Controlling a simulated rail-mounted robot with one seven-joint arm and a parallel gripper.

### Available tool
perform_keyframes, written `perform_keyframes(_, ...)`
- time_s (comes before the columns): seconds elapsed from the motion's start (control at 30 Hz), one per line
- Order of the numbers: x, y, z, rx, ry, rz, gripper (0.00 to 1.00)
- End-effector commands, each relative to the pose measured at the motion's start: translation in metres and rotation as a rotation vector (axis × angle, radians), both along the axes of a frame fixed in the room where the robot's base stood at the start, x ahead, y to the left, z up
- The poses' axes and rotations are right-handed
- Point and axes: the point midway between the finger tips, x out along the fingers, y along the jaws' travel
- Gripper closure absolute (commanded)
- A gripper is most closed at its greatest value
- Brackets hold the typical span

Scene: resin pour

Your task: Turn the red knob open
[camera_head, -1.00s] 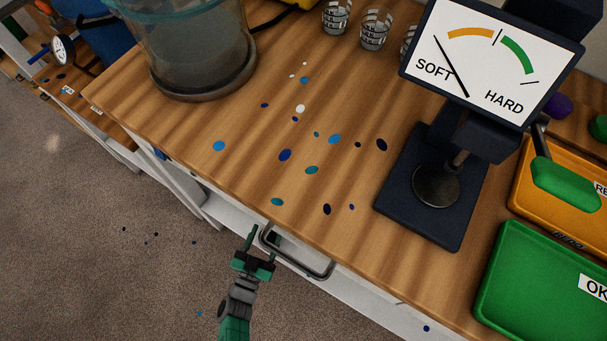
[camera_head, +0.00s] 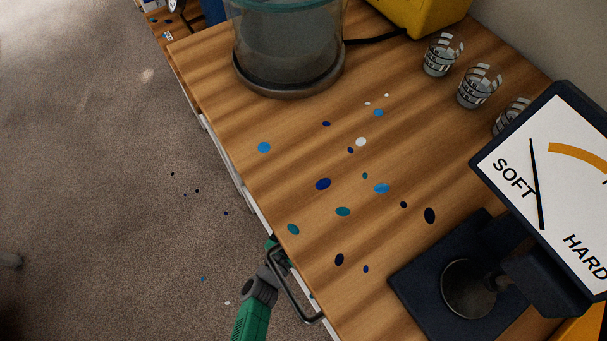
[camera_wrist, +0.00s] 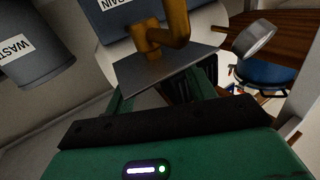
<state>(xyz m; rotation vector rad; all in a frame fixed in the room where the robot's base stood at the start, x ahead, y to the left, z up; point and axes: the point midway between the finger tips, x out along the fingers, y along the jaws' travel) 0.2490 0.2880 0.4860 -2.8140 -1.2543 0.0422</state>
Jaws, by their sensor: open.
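No red knob is visible in either view. I cannot tell whether the fingers touch the plate.
The wrist view shows a grey waste bin (camera_wrist: 38,60), a drain container (camera_wrist: 110,12) and a round gauge (camera_wrist: 254,38). On the paint-spotted bench (camera_head: 215,80) stand a clear chamber (camera_head: 288,50), several cups (camera_head: 480,85) and a soft-hard meter (camera_head: 550,180).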

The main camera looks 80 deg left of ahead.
Motion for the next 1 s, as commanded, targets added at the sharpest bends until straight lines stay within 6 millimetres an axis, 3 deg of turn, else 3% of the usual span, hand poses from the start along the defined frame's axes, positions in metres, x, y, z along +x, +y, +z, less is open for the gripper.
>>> perform_keyframes(0.27,0.0018,0.0019,0.0006,0.000,0.000,0.000,0.45)
perform_keyframes(0.5,0.0016,0.0018,0.0005,-0.001,-0.001,0.000,0.90)
perform_keyframes(1.0,0.0022,0.0038,0.0042,0.001,0.001,-0.148,0.90)
